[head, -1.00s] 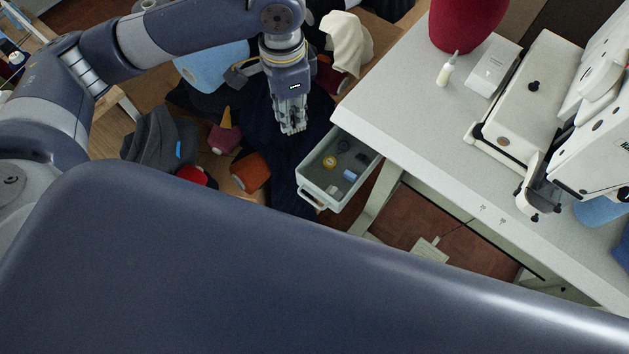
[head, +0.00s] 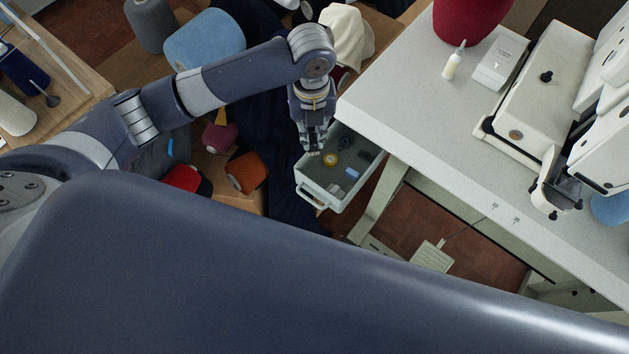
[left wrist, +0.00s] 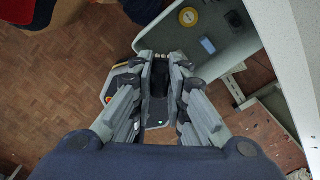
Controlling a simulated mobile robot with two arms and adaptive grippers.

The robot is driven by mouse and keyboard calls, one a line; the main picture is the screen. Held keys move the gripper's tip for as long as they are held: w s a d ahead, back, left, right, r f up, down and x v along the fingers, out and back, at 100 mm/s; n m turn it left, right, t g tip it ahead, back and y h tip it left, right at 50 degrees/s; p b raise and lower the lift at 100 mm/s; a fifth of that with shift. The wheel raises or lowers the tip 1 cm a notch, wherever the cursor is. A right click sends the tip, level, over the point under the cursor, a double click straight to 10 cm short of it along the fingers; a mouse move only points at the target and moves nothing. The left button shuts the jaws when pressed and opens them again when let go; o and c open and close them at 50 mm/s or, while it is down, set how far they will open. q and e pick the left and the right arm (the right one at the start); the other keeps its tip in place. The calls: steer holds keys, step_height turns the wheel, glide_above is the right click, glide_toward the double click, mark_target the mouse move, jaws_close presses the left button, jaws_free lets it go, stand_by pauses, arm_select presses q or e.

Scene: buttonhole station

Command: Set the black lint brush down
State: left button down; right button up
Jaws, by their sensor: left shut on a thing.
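My left gripper (head: 312,148) is at the left rim of the open pale drawer (head: 307,189), pointing down. It is also in the left wrist view (left wrist: 161,62), with its fingers shut on a dark thing (left wrist: 159,80), which I take to be the black lint brush. Only a narrow part of it shows between the fingers; in the head view I cannot make it out. In the left wrist view the drawer (left wrist: 160,27) lies beyond the fingertips, partly under them. My right gripper is not in view.
The drawer holds a yellow ring (head: 331,160), a blue piece (head: 352,173) and dark small items. The white table (head: 420,110) stands right of it, bearing a small bottle (head: 454,62) and a sewing machine (head: 545,85).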

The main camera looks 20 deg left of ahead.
arm_select(q)
steer(key=shift+w+d+f+m+b, duration=0.15)
steer(key=shift+f+m+b, duration=0.15)
steer(key=shift+f+m, duration=1.95)
steer(key=shift+s+d+f+m+b, duration=0.2)
steer(key=shift+f+m, duration=0.6)
steer(key=shift+f, duration=2.9)
steer(key=shift+w+d+f+m+b, duration=0.15)
steer(key=shift+f+m+b, duration=0.2)
steer(key=shift+f+m, duration=1.9)
steer(key=shift+a+f+n, duration=0.1)
steer(key=shift+f+n, duration=0.6)
steer(key=shift+f, duration=0.1)
steer(key=c, duration=1.9)
jaws_free()
steer(key=shift+o, duration=0.3)
